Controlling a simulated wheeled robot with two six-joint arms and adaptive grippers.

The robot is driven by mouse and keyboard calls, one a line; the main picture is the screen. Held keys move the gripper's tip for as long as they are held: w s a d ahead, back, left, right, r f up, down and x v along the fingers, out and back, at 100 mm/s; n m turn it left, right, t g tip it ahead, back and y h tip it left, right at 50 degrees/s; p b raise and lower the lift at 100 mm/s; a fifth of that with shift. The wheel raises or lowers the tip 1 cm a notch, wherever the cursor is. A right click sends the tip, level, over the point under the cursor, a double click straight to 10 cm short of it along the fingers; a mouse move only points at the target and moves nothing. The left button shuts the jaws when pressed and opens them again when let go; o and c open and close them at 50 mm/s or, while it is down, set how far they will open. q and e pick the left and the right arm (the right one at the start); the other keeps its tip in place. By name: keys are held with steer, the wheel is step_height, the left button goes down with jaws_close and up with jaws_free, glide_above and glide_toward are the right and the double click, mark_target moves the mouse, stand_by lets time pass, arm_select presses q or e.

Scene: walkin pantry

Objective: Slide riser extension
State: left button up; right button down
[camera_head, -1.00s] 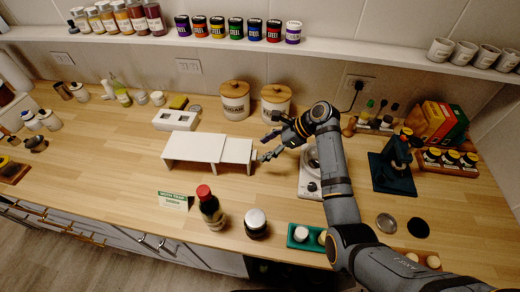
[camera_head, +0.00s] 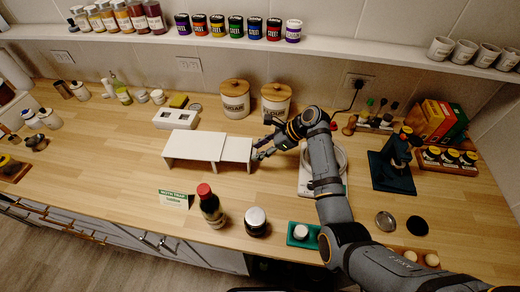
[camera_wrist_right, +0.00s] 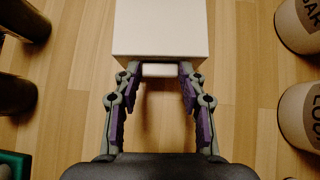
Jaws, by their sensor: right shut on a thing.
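The white riser stands on the wooden counter, with its wider main part (camera_head: 195,144) on the left and its lower extension (camera_head: 237,149) sticking out to the right. My right gripper (camera_head: 258,151) is at the extension's right end. In the right wrist view the white extension (camera_wrist_right: 160,28) is straight ahead, and a small pale tab (camera_wrist_right: 160,70) under its near edge lies between the fingertips of my gripper (camera_wrist_right: 160,78). The gripper is shut on this end of the extension. The exact finger contact is partly hidden. My left gripper is not in view.
Two wooden-lidded canisters (camera_head: 235,100) stand behind the riser. A white block with square openings (camera_head: 176,119) is behind its left part. A red-capped bottle (camera_head: 210,207), a dark jar (camera_head: 256,222) and a small sign (camera_head: 174,199) stand in front. A scale (camera_head: 320,180) lies to the right.

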steer(key=shift+s+d+r+p, duration=0.1)
steer(key=shift+s+d+p, duration=0.05)
steer(key=shift+d+p, duration=0.9)
steer(key=shift+s+d+p, duration=0.15)
steer(key=shift+d+p, duration=0.55)
steer(key=shift+d, duration=0.6)
steer(key=c, duration=0.8)
jaws_free()
steer(key=shift+a, duration=0.2)
steer(key=shift+c, duration=0.2)
steer(key=shift+o, duration=0.4)
steer(key=shift+d, duration=0.1)
